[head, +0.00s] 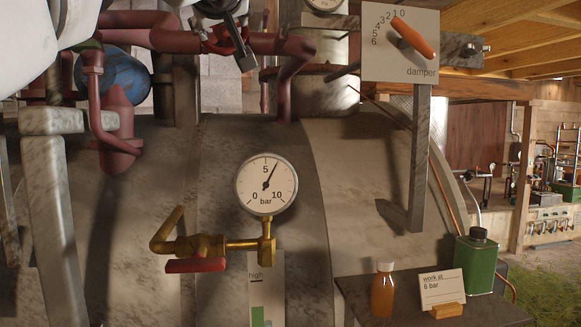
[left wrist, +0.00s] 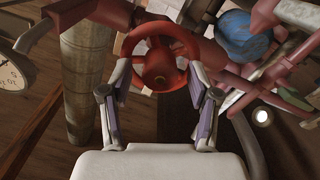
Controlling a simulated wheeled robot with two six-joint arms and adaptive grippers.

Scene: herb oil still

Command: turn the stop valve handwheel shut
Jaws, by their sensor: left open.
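The red stop valve handwheel (left wrist: 162,68) is near the upper middle of the left wrist view, on dark red pipework. In the head view, only part of the red handwheel (head: 219,42) shows, behind my left gripper (head: 238,42) at the top. My left gripper also shows in the left wrist view (left wrist: 159,80). It is open, with one finger on each side of the wheel's lower rim. I cannot tell whether the fingers touch the rim. My right gripper is in neither view.
Dark red pipes (head: 150,38) surround the valve, with a blue round body (head: 125,75) at left. Below are a pressure gauge (head: 266,184) and brass cock (head: 195,247). A damper plate (head: 399,58) is at right. A shelf holds an amber bottle (head: 383,294) and green can (head: 476,263).

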